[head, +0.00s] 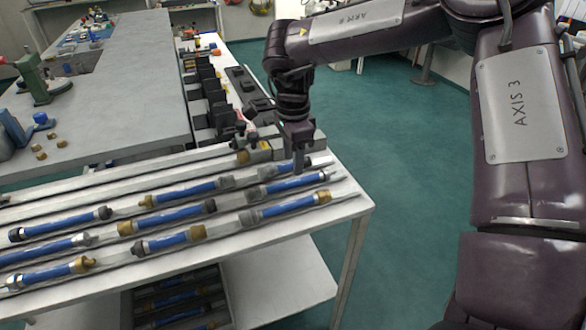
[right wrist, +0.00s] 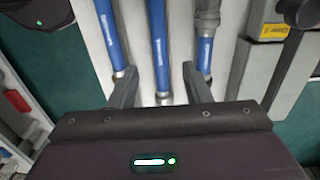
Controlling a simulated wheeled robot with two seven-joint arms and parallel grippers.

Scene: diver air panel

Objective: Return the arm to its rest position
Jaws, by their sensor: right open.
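My right arm (head: 350,28) comes in from the upper right of the head view and reaches over the white bench. My right gripper (head: 298,160) points down over the right end of the rows of blue hoses. In the right wrist view the two fingers of my right gripper (right wrist: 160,80) stand apart, with the end of a blue hose (right wrist: 158,40) showing between them. I cannot tell whether the fingers touch it. No object is clearly held. My left gripper is not in view.
The white bench (head: 354,207) holds several blue hoses with brass and grey fittings. Black blocks (head: 212,88) stand behind, beside a grey table (head: 130,85) with a green tool (head: 42,85). A lower shelf (head: 290,280) holds more hoses. Green floor (head: 405,150) lies open to the right.

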